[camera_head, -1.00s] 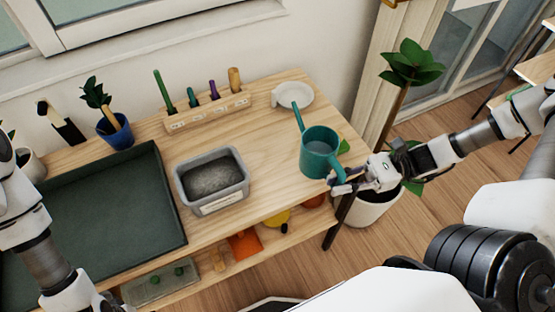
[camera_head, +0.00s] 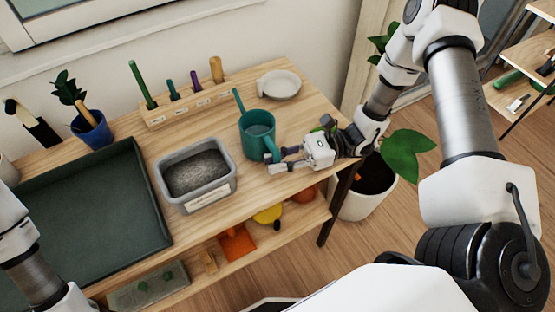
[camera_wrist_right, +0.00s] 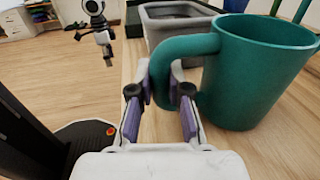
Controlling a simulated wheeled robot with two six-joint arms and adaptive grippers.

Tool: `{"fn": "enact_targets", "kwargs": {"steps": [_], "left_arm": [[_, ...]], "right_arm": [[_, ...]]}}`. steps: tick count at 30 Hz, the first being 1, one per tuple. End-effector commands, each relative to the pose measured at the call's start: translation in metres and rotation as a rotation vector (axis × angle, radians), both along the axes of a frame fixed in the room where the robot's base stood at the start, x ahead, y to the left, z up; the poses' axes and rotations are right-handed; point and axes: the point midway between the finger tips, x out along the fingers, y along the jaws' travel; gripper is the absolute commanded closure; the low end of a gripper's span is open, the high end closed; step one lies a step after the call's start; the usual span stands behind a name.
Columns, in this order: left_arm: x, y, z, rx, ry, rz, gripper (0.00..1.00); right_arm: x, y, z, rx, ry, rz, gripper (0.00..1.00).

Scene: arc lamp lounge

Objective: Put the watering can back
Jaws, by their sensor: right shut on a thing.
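The teal watering can (camera_head: 257,141) is upright at the right part of the wooden table, between the grey tub and my right gripper. Its thin spout points up and back. My right gripper (camera_head: 279,161) is shut on its handle; in the right wrist view the handle (camera_wrist_right: 163,68) is between the two purple-padded fingers (camera_wrist_right: 160,105). I cannot tell whether the can's base touches the table. My left arm is at the lower left of the head view, its gripper cut off; what looks like my left gripper (camera_wrist_right: 105,42) is small and far in the right wrist view.
The grey tub (camera_head: 222,185) of dark soil stands left of the can. A white dish (camera_head: 281,85) and a wooden tool rack (camera_head: 185,105) are behind. A dark green tray (camera_head: 100,200) fills the table's left. A potted plant (camera_head: 360,205) stands beyond the right edge.

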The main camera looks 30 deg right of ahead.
Motion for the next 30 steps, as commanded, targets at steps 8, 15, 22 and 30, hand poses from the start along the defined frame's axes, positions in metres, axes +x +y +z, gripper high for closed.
{"fn": "enact_targets", "kwargs": {"steps": [8, 15, 22, 30], "left_arm": [[0.000, 0.000, -0.005, 0.000, 0.000, 0.000, 0.24], [0.000, 0.000, -0.005, 0.000, 0.000, 0.000, 0.24], [0.000, 0.000, -0.001, 0.000, -0.001, 0.000, 0.24], [0.000, 0.000, -0.003, 0.000, 0.000, 0.000, 0.24]], "right_arm": [[0.000, 0.000, -0.004, 0.000, 0.000, 0.000, 0.62], [0.000, 0.000, -0.004, 0.000, 0.001, 0.001, 0.58], [-0.001, -0.010, 0.000, 0.003, -0.001, -0.004, 0.58], [-0.011, -0.077, 0.000, 0.000, -0.004, -0.008, 0.58]]}}
